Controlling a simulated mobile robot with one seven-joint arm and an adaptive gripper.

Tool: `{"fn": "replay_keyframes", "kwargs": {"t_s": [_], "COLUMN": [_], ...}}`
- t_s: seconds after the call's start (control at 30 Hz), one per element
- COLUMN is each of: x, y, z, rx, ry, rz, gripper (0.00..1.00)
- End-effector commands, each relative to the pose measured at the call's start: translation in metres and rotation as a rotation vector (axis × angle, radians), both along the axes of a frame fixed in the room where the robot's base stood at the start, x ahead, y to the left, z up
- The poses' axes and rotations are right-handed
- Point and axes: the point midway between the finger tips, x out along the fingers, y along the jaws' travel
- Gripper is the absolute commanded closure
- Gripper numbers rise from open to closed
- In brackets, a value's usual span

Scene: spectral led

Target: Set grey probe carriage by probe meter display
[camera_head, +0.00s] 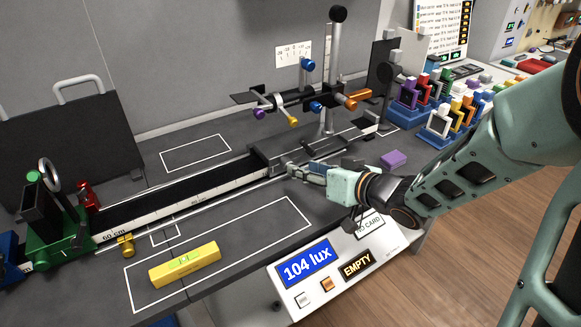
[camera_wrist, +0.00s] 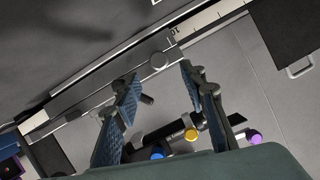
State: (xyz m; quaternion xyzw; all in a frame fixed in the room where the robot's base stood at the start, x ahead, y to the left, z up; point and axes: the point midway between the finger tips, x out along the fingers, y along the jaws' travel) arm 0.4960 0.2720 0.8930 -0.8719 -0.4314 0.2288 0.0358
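The probe meter display (camera_head: 307,263) reads 104 lux on a white console at the table's front edge. The grey probe carriage appears to be the dark grey block (camera_head: 260,160) at the right part of the long rail (camera_head: 175,193); my gripper partly hides this area. My gripper (camera_head: 290,168) is low beside the rail at its near side, right of that block. In the wrist view its two fingers (camera_wrist: 160,78) are spread apart with nothing held. A round grey knob (camera_wrist: 158,60) on the rail shows between and just beyond the fingertips.
A yellow level (camera_head: 185,264) lies in a white outline at the front. A green stand (camera_head: 55,220) is at the rail's left end. A post with coloured knobs (camera_head: 320,100) rises behind my gripper. A purple block (camera_head: 393,159) and several coloured holders (camera_head: 435,100) stand right.

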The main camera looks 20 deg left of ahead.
Motion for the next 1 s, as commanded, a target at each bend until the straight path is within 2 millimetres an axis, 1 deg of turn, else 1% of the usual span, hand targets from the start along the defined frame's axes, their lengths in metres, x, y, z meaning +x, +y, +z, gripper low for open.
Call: {"fn": "replay_keyframes", "kwargs": {"t_s": [0.03, 0.1, 0.3, 0.5, 0.73, 0.77, 1.0], "x": [0.005, 0.012, 0.027, 0.033, 0.034, 0.034, 0.034], "y": [0.009, 0.019, 0.041, 0.049, 0.049, 0.049, 0.048], "z": [-0.008, -0.012, -0.022, -0.024, -0.024, -0.024, -0.024], "rx": [0.001, 0.001, -0.001, -0.001, -0.002, -0.002, -0.002], "ry": [0.002, 0.002, 0.000, 0.000, 0.000, 0.000, 0.000], "rz": [0.003, 0.002, 0.002, -0.001, -0.002, -0.002, -0.002], "gripper": [0.62, 0.62, 0.62, 0.62, 0.62, 0.64, 0.90]}}
